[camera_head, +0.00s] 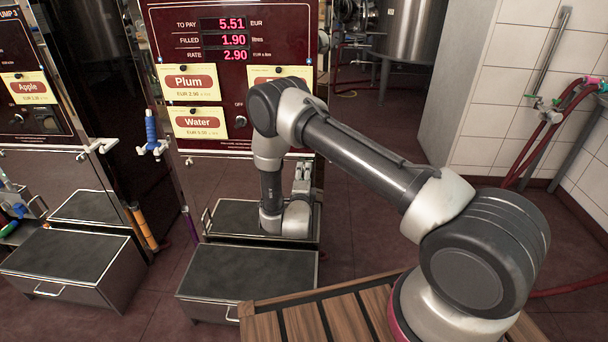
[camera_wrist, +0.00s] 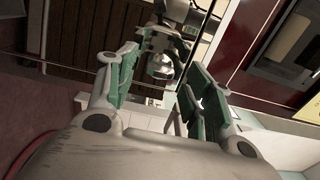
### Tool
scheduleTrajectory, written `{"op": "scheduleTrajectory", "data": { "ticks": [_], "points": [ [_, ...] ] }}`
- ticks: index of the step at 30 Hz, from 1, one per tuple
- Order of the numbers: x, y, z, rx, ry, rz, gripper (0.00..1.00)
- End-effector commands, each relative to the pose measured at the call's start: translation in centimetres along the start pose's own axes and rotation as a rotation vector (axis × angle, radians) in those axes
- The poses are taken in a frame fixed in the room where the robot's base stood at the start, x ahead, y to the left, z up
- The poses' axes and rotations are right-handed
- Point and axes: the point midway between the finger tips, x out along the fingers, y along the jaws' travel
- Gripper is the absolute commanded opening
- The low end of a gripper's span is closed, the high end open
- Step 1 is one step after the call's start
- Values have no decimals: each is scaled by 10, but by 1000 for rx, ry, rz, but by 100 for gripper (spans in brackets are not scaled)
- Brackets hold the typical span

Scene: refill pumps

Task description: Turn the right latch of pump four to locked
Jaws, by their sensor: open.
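The pump (camera_head: 236,80) with the lit display and the Plum and Water cards stands right of the one headed PUMP 3; its own number does not show. Its right latch is not clearly visible in the head view, where my arm covers the panel's lower right. My gripper (camera_head: 302,174) points upward in front of that pump's lower right side. In the wrist view my gripper (camera_wrist: 165,88) has its green-padded fingers apart, with nothing held. A shiny metal part (camera_wrist: 160,66) shows beyond and between the fingers; I cannot tell whether it is the latch.
Pump 3 (camera_head: 18,75) stands at the left, with a white handle (camera_head: 101,146) at its right edge. A blue-handled nozzle (camera_head: 152,133) hangs between the pumps. Grey-topped step boxes (camera_head: 245,283) stand in front. A slatted wooden surface (camera_head: 325,322) lies below my arm. Open floor lies right.

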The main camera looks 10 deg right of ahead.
Motion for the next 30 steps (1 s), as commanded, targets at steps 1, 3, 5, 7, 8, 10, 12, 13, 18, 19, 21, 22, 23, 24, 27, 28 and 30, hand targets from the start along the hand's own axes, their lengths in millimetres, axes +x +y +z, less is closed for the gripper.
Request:
{"op": "scheduleTrajectory", "data": {
  "ticks": [1, 3, 5, 7, 8, 10, 12, 13, 18, 19, 21, 22, 23, 24, 27, 28, 30],
  "points": [
    [-9, 0, 1, -3, -3, 1, 52],
    [-25, 1, 1, -3, -4, 2, 52],
    [-39, 0, 1, -5, -5, 1, 52],
    [-55, 1, 1, -4, -4, 2, 52],
    [-62, 0, 1, -5, -5, 1, 52],
    [-76, 1, 1, -4, -4, 2, 52],
    [-88, 0, 0, -3, -3, 1, 52],
    [-92, 1, 1, -2, -3, 1, 52],
    [-106, 0, 0, -1, -1, 0, 52],
    [-107, 0, 0, -1, -1, 0, 52],
    [-108, 0, 0, 0, 0, 0, 52],
    [-108, 0, 0, 0, 0, 0, 52],
    [-108, 0, 0, 0, 0, 0, 52],
    [-108, 0, 0, -1, 0, 0, 52],
    [-108, 0, 0, -1, 0, 0, 52],
    [-108, 0, 0, -1, 0, 0, 52],
    [-108, 0, 0, -1, 0, 0, 52]
  ]
}}
